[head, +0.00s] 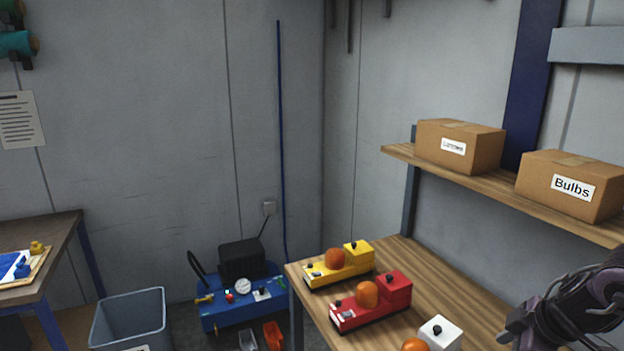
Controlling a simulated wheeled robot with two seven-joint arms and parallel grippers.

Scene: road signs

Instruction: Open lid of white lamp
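The white lamp (440,332) stands on the wooden table at the bottom edge of the head view. It has a white box with a black knob on top and an orange dome (415,345) to its left. Its lower part is cut off by the frame. My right arm comes in at the lower right, and its dark end (515,325) is to the right of the white lamp, apart from it in the picture. My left gripper is not in view.
A red lamp (372,303) and a yellow lamp (340,266) stand farther back on the wooden table (450,285). A shelf (490,193) above holds two cardboard boxes, one marked Bulbs (570,187). A blue compressor (240,308) and a grey bin (130,318) are at left.

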